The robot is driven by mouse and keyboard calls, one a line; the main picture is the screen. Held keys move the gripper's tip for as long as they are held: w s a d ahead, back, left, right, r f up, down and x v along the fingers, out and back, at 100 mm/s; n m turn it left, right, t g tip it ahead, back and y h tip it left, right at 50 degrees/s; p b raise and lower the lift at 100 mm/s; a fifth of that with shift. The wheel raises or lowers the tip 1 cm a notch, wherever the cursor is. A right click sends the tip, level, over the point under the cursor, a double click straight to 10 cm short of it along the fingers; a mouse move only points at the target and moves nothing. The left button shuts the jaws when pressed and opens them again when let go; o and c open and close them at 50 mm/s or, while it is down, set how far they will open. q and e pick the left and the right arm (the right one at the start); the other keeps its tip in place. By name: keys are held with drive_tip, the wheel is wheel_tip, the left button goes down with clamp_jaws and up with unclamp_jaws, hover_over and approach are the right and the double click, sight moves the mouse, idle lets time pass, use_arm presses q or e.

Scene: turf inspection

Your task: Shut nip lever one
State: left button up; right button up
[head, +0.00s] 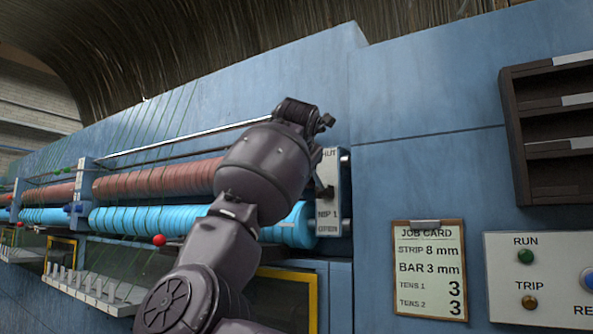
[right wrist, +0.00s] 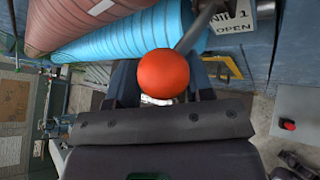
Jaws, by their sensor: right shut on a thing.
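The nip one lever has a red-orange ball knob (right wrist: 163,74) in the right wrist view. Its grey rod (right wrist: 192,37) runs up and right towards the white NIP 1 plate (right wrist: 232,16), where OPEN is printed low. My right gripper (right wrist: 162,88) has a finger on each side of the knob and is shut on it. In the head view the NIP 1 plate (head: 329,215) stands at the rollers' right end, with its SHUT mark at the top partly covered. My arm hides the knob and fingertips there. My left gripper is in neither view.
Brown rollers (head: 150,180) lie above blue rollers (head: 140,219). Another red knob (head: 159,240) stands left of my arm. A job card (head: 430,268), a button panel (head: 550,255) and a dark rack (head: 555,130) are at the right.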

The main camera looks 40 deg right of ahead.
drive_tip(key=o, duration=0.4)
drive_tip(key=shift+s+d+r+h, duration=0.1)
drive_tip(key=shift+s+r+h, duration=0.05)
drive_tip(key=shift+r, duration=0.35)
drive_tip(key=shift+s+d+r+h, duration=0.1)
drive_tip(key=shift+s+r+h, duration=0.05)
drive_tip(key=shift+r, duration=0.3)
drive_tip(key=shift+c, duration=0.2)
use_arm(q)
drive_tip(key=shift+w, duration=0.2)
use_arm(e)
drive_tip(key=shift+d, duration=0.1)
drive_tip(key=shift+s, duration=0.1)
drive_tip(key=shift+s+a+b, duration=0.35)
drive_tip(key=shift+b, duration=0.05)
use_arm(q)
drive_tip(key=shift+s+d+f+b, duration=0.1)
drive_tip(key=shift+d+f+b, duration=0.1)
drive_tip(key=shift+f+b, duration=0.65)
use_arm(e)
drive_tip(key=a+v, duration=0.1)
drive_tip(key=v, duration=0.8)
drive_tip(key=shift+w+f, duration=0.2)
drive_tip(key=shift+f, duration=0.1)
